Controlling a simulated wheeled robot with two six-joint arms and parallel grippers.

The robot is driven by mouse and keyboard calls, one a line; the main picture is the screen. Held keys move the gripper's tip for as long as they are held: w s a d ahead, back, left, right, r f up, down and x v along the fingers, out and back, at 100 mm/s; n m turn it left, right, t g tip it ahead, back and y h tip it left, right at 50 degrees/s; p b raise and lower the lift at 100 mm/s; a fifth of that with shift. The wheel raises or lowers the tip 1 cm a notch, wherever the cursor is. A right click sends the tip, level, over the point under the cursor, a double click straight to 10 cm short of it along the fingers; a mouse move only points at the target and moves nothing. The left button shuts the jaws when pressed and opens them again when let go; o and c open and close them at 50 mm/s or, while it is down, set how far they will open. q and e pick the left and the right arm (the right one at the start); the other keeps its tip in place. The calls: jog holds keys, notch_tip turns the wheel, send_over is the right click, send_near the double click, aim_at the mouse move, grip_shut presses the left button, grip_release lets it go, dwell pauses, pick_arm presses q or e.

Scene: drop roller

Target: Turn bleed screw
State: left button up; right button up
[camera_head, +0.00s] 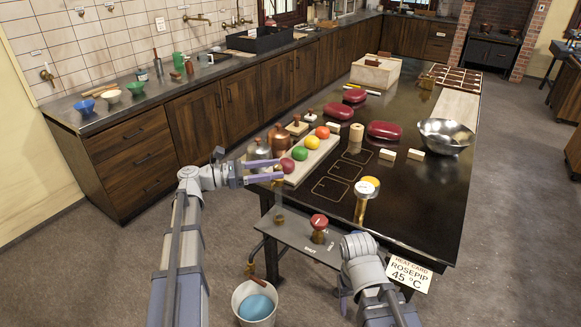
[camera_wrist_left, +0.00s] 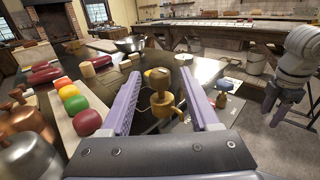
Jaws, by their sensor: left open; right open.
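A brass fitting with side arms and a round top (camera_wrist_left: 160,92) stands upright between the spread fingers of my left gripper in the left wrist view, apart from both; I take it for the bleed screw. My left gripper (camera_wrist_left: 163,100) is open and empty. My right gripper (camera_wrist_left: 279,100) is at the right of the left wrist view, open, well away from the fitting.
A bucket (camera_head: 256,303) stands below.

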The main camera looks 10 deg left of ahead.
pick_arm(q)
jog(key=shift+x, duration=2.5)
jog(key=shift+c, duration=0.4)
grip_shut()
